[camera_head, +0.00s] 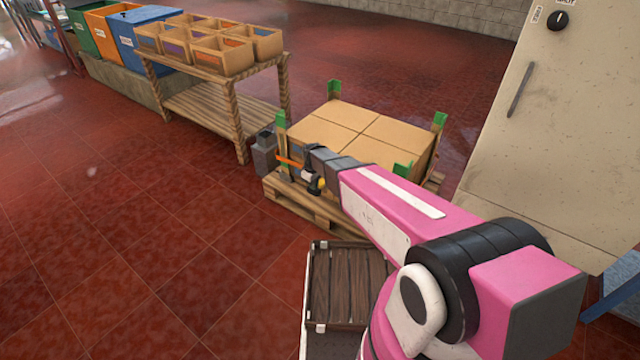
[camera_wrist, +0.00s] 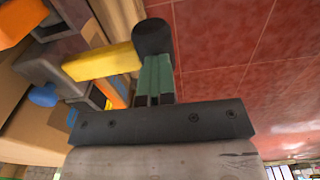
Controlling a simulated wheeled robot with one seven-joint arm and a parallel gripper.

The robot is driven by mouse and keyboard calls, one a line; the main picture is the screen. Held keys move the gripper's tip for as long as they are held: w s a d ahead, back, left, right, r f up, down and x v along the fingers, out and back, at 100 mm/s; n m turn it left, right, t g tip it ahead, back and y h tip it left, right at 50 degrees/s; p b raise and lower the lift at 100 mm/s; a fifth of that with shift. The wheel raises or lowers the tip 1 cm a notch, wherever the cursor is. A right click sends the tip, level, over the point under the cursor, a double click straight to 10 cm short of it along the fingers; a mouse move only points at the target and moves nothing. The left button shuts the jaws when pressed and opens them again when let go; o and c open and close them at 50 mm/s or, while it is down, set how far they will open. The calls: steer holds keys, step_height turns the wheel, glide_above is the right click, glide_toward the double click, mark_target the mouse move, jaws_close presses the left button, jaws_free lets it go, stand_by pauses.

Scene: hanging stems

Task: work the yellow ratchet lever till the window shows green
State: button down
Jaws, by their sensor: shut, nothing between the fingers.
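The yellow ratchet lever (camera_wrist: 105,62) runs across the wrist view from the left and ends in a black knob (camera_wrist: 153,36). My gripper (camera_wrist: 155,68) is shut and empty. Its greenish fingers lie right beside the lever's end and the knob. I cannot tell whether they touch. In the head view a small bit of the yellow lever (camera_head: 321,183) shows by the end of my arm, at the left side of the strapped load. I cannot make out the window or its colour in either view.
An orange strap (camera_head: 290,162) is at the corner of a pallet load of cartons (camera_head: 360,132) with green corner guards. A blue knob (camera_wrist: 42,95) sits left of my gripper. A wooden table (camera_head: 215,105) with bins stands behind. Open red floor (camera_head: 130,230) lies left.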

stand_by(0.3)
steer(key=shift+w+d+f, duration=0.1)
steer(key=shift+f, duration=0.65)
steer(key=shift+w+d+f, duration=0.1)
steer(key=shift+f, duration=0.75)
steer(key=shift+w+d+f, duration=0.1)
steer(key=shift+w+f, duration=0.1)
steer(key=shift+f, duration=0.35)
steer(key=shift+s+a+r, duration=0.15)
steer(key=shift+s+r, duration=0.05)
steer(key=shift+r, duration=0.55)
steer(key=shift+s+a+r, duration=0.1)
steer(key=shift+s+r, duration=0.1)
steer(key=shift+r, duration=0.65)
